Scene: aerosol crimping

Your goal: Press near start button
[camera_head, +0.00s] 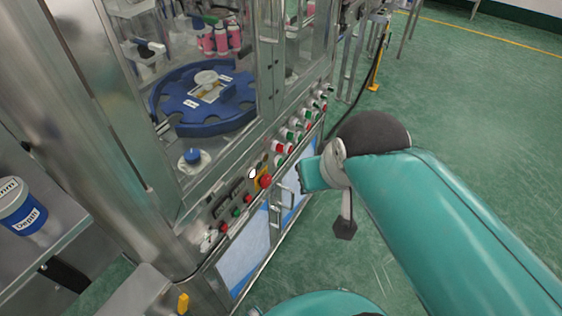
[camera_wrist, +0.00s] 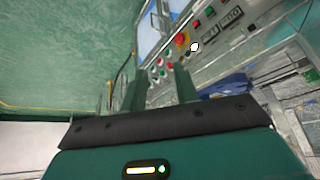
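The machine's front control panel (camera_head: 215,215) slants along its edge in the head view. Its near section carries small green buttons (camera_head: 235,212) and red buttons (camera_head: 223,227); no label is legible, so I cannot tell which is the near start button. The near section also shows in the wrist view with a green button (camera_wrist: 210,11) and a red button (camera_wrist: 196,23). My gripper (camera_wrist: 161,82) is open and empty, with its two fingers apart. It hangs in front of the panel, and neither finger visibly touches a button.
A red emergency stop on yellow (camera_head: 265,181) sits beside a white knob (camera_head: 253,173). More red and green buttons (camera_head: 283,148) line the farther panel. Handled cabinet doors (camera_head: 244,256) are below. A blue star wheel (camera_head: 205,98) is behind glass. Green floor (camera_head: 480,110) is clear at right.

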